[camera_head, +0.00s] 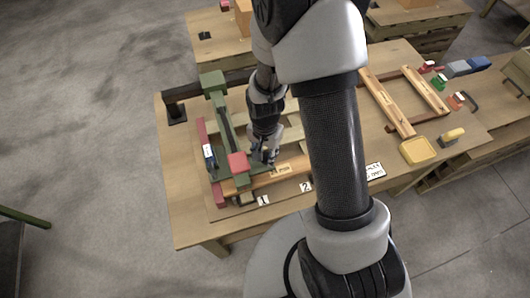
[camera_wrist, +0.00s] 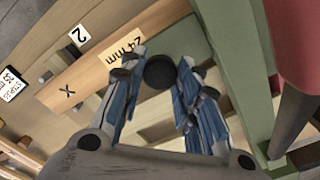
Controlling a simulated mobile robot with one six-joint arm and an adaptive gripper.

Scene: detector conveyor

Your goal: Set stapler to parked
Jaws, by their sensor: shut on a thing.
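A green device with a long arm (camera_head: 227,125) and a red block on its near end, apparently the stapler, stands on the left part of the work table. Its green beam (camera_wrist: 238,60) and a dark red part (camera_wrist: 300,50) fill the right of the wrist view. My gripper (camera_head: 266,155) is just right of the red block. In the wrist view, its fingers (camera_wrist: 160,78) close around a round black knob (camera_wrist: 160,71), beside a wooden bar (camera_wrist: 92,72) labelled 24 mm. No parked mark is readable.
The table (camera_head: 180,215) has number cards 1 (camera_head: 263,200) and 2 (camera_head: 306,186) at its front. A wooden frame (camera_head: 385,100), a yellow tray (camera_head: 418,151) and small coloured items lie to the right. A dark post (camera_head: 175,108) stands at the left edge.

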